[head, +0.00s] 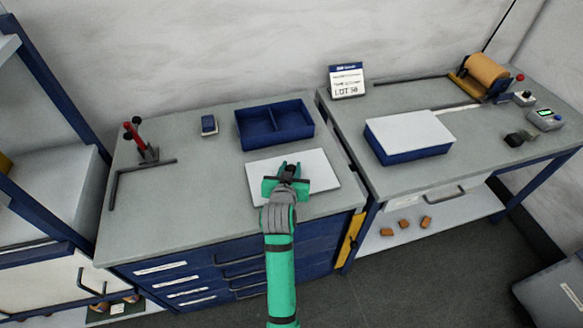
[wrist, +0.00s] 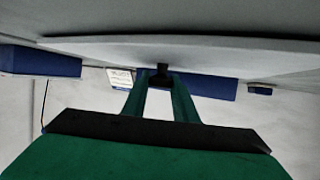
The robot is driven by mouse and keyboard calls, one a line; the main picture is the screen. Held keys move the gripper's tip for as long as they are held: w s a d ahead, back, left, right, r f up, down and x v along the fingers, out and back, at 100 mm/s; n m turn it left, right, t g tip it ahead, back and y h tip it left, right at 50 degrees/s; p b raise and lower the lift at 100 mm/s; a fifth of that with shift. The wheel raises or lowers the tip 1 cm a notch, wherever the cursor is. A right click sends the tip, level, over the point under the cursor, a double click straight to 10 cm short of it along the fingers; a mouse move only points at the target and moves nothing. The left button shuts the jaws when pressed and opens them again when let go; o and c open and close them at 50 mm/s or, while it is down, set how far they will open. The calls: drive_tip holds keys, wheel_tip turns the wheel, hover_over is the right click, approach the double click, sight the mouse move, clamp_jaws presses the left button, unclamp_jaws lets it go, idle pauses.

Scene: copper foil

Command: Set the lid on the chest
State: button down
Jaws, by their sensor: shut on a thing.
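The lid (head: 323,177) is a flat white panel with a small black knob (wrist: 162,75) on top. It is level, in front of the chest, and I cannot tell whether it touches the counter or is just above it. The chest (head: 240,129) is an open, dark blue box with a divider, standing behind the lid on the left counter. In the wrist view, part of the chest (wrist: 215,87) shows beyond the lid. My gripper (head: 289,170), with green fingers, is shut on the lid's knob, and it also shows in the wrist view (wrist: 160,90).
The left counter (head: 190,185) has clear room left of the lid. On the right bench are a blue box with a white top (head: 410,133), a sign (head: 347,81) and a tape roll (head: 485,73).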

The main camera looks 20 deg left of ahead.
drive_tip(key=shift+s+f, duration=0.1)
drive_tip(key=shift+f, duration=0.05)
drive_tip(key=c, duration=1.4)
unclamp_jaws()
drive_tip(key=shift+c, duration=0.2)
drive_tip(key=shift+s+r, duration=0.2)
drive_tip(key=v, duration=1.1)
drive_tip(key=shift+s+d+r, duration=0.1)
drive_tip(key=shift+s+d, duration=0.05)
drive_tip(key=shift+s, duration=0.1)
